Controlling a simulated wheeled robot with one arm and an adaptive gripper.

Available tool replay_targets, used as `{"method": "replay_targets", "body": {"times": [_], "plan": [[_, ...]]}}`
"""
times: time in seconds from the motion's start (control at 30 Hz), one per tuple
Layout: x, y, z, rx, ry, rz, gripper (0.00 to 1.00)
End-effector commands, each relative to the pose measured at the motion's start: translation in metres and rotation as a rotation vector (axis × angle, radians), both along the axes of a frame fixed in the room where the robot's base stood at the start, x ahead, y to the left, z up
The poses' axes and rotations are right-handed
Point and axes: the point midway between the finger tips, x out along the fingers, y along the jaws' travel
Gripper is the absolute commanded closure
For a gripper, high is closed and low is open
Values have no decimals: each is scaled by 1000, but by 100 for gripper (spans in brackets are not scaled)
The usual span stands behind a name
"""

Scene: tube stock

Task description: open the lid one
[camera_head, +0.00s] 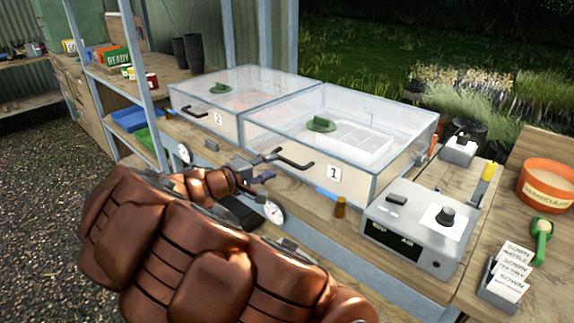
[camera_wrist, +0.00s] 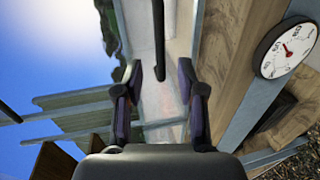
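Lid one (camera_head: 375,105) is a clear cover with a grey frame on the box labelled 1 (camera_head: 334,174); it looks down. A round green vent (camera_head: 321,124) sits on it. Its black bar handle (camera_head: 294,162) sticks out at the front. My gripper (camera_head: 262,178) is just in front of the handle, partly hidden by my copper-coloured arm. In the wrist view my gripper (camera_wrist: 160,95) has its two dark fingers apart with nothing between the tips. A dark bar, apparently the handle (camera_wrist: 160,40), lies ahead, roughly in line with the gap.
Box 2 (camera_head: 217,118) with its own clear lid stands to the left. A grey control unit (camera_head: 420,225) and a small brass-coloured cylinder (camera_head: 340,207) are right of my gripper. Round dials (camera_head: 273,212) sit on the bench front; one shows in the wrist view (camera_wrist: 285,48). A metal post (camera_head: 143,80) stands at left.

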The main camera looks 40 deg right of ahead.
Motion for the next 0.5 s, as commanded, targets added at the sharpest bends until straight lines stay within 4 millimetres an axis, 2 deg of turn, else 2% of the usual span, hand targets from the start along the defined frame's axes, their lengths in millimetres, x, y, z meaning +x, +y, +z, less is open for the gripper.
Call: {"method": "replay_targets", "body": {"times": [0.5], "plan": [[13,-60,-12,1,3,-3,61]]}}
